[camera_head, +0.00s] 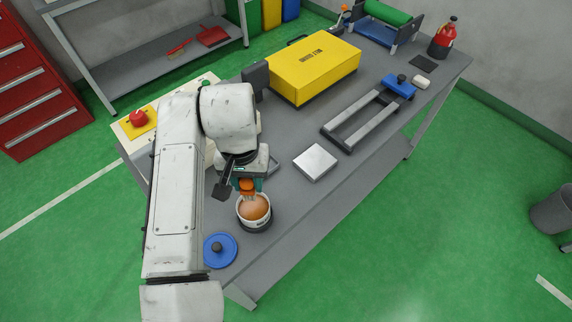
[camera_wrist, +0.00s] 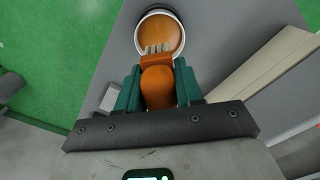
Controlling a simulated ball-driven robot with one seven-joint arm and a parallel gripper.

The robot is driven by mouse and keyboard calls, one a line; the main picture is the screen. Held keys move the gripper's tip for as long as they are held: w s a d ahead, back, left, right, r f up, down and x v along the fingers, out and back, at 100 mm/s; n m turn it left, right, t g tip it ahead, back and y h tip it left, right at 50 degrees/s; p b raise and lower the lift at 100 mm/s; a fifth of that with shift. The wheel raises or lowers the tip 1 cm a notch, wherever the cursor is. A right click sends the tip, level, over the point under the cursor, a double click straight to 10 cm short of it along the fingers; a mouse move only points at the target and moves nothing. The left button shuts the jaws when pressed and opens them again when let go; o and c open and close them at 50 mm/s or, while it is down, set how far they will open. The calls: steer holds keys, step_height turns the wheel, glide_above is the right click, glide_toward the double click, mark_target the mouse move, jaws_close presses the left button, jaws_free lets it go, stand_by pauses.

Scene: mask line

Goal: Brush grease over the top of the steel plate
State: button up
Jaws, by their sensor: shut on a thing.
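The steel plate (camera_head: 315,162) is a small bright square block lying flat on the grey table, right of my arm in the head view. The grease pot (camera_head: 254,209) is a round white-rimmed pot of orange-brown grease; it also shows at the top of the wrist view (camera_wrist: 160,36). My gripper (camera_wrist: 159,92) is shut on an orange-handled brush (camera_wrist: 158,84). The brush's pale bristles point to the pot and overlap its near rim in the wrist view. I cannot tell whether they touch the grease. In the head view the brush (camera_head: 247,185) is just above the pot.
A blue round lid (camera_head: 220,250) lies near the table's front corner. A yellow box (camera_head: 315,66), a grey rail frame with a blue block (camera_head: 399,86) and a red bottle (camera_head: 443,38) stand farther back. The table (camera_head: 300,215) around the plate is clear.

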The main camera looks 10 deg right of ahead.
steer(key=shift+s+a+f, duration=0.1)
steer(key=shift+s+f, duration=0.15)
steer(key=shift+f, duration=0.2)
step_height(320, 180, down, 6)
steer(key=b, duration=0.6)
steer(key=shift+r, duration=0.2)
steer(key=shift+f, duration=0.65)
stand_by(2.3)
steer(key=shift+r, duration=0.15)
step_height(320, 180, up, 7)
steer(key=p, duration=0.7)
stand_by(0.8)
